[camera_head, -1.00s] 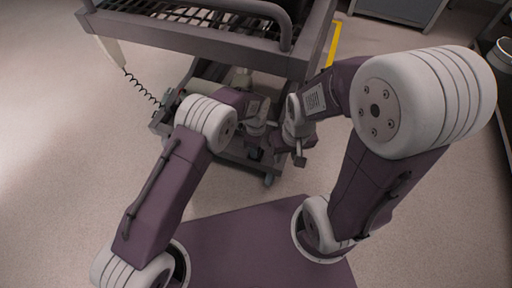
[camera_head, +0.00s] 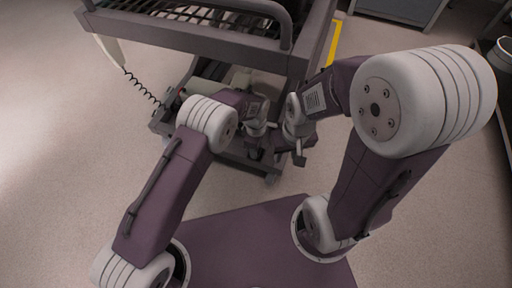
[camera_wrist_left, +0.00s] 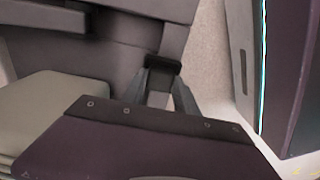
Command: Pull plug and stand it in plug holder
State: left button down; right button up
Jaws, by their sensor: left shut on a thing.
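My left gripper (camera_head: 256,152) is low in front of the grey wheeled frame (camera_head: 232,161), near its lower front edge. In the left wrist view its two fingers (camera_wrist_left: 166,85) are shut on a small dark block (camera_wrist_left: 163,64), which looks like the plug. The fingers hide part of it, and the plug is too small to make out in the head view. My right gripper (camera_head: 291,155) hangs close to the right of the left one, and its finger opening cannot be made out. I cannot pick out a plug holder.
The grey frame carries a slatted rack (camera_head: 205,14) with a rounded rail. A coiled black cord (camera_head: 145,90) hangs at its left. A grey cabinet (camera_head: 398,10) stands behind. Open floor (camera_head: 60,150) lies to the left.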

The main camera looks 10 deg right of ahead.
pick_arm(q)
jog(key=shift+f, duration=0.15)
jog(key=c, duration=0.9)
grip_release()
jog(key=shift+o, duration=0.2)
notch_tip(320, 180, up, 7)
jog(key=p, duration=0.7)
jog(key=shift+s, duration=0.1)
